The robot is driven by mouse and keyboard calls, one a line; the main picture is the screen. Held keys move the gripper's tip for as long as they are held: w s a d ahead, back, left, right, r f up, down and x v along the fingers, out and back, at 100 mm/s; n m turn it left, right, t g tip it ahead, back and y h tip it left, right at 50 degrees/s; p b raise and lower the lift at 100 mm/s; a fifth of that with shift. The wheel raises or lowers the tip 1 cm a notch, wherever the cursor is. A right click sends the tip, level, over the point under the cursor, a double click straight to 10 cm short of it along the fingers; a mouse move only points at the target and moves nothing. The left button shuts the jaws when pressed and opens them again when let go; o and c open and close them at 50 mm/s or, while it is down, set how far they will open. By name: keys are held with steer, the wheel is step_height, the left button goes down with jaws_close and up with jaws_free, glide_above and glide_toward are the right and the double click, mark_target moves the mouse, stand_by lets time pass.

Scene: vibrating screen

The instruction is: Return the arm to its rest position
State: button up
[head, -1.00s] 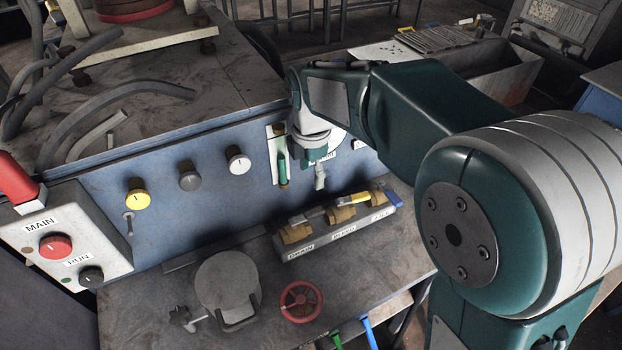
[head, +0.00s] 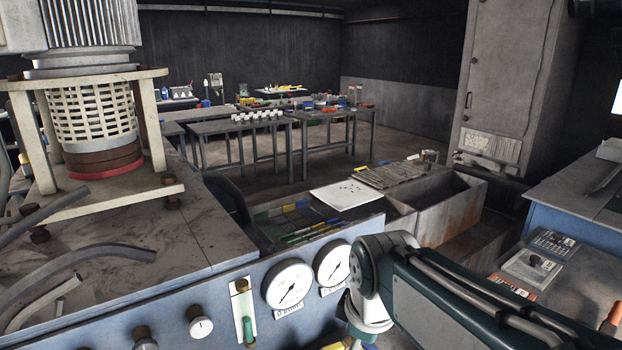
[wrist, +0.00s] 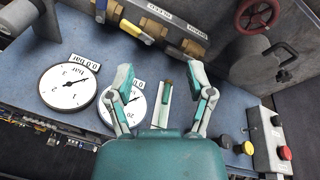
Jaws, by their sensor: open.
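My arm (head: 440,300) shows at the lower right of the head view, in front of the blue panel (head: 225,290). Its bent joint is just right of the two round gauges, and its far end drops out at the bottom edge. My gripper (wrist: 158,74) shows in the wrist view, open and empty. Its two teal-tipped fingers are spread apart in front of the panel. A green sight tube (wrist: 166,90) appears between the fingers. A white gauge (wrist: 128,105) is partly covered by the left finger, and another gauge (wrist: 68,87) is clear of it.
In the wrist view, valves with a yellow handle (wrist: 152,30) sit above the fingers, and a red handwheel (wrist: 257,14) is top right. A control box (wrist: 270,140) is lower right. In the head view, the sieve machine (head: 95,110) stands left and a metal trough (head: 440,215) lies behind the arm.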

steer(key=s+d+m+t, duration=0.2)
steer(key=s+d+m, duration=0.6)
steer(key=s+m, duration=0.2)
steer(key=shift+s+f+m+t+h, duration=0.3)
steer(key=shift+s+f+m+t, duration=0.15)
steer(key=shift+m, duration=0.75)
steer(key=shift+w, duration=0.1)
stand_by(1.0)
steer(key=shift+o, duration=2.2)
steer(key=shift+w+a+r, duration=0.1)
steer(key=shift+w+a, duration=0.1)
steer(key=w+a+n+g, duration=0.3)
steer(key=w+a, duration=0.5)
steer(key=w, duration=0.2)
steer(key=w+a+f+n+g, duration=0.1)
steer(key=w+a+f+n, duration=0.1)
steer(key=w+a+f, duration=0.3)
steer(key=w+a+f+n+g, duration=0.2)
steer(key=w+a, duration=0.1)
steer(key=a, duration=0.5)
steer(key=f, duration=1.1)
steer(key=shift+w+d, duration=0.15)
steer(key=shift+d, duration=0.05)
